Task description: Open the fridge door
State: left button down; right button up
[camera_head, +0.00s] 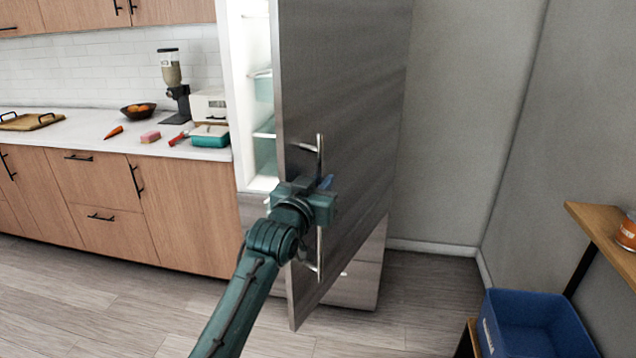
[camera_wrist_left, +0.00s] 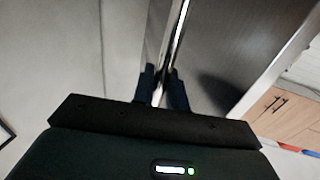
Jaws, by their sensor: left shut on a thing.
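The fridge door (camera_head: 345,90) is a tall grey metal panel, swung partly open. The lit white interior with shelves (camera_head: 264,110) shows to its left. A long vertical bar handle (camera_head: 320,158) is on the door's outer face. My left gripper (camera_head: 325,190) is at the middle of the handle and shut on it. In the left wrist view the handle (camera_wrist_left: 176,40) runs down between the two dark fingers of my left gripper (camera_wrist_left: 161,92). The gripper hides part of the handle in the head view. My right gripper is not in view.
A blue bin (camera_head: 530,325) and a wooden shelf (camera_head: 600,235) stand at the right. A counter (camera_head: 75,130) with food and small items runs along the left. Lower fridge drawers (camera_head: 358,280) are below the door. Open floor (camera_head: 410,300) lies between door and bin.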

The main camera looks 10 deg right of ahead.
pick_arm(q)
jog(key=c, duration=1.8)
grip_release()
jog(key=shift+o, duration=0.2)
jog(key=shift+s, duration=0.1)
jog(key=b+v, duration=0.2)
jog(key=v, duration=1.1)
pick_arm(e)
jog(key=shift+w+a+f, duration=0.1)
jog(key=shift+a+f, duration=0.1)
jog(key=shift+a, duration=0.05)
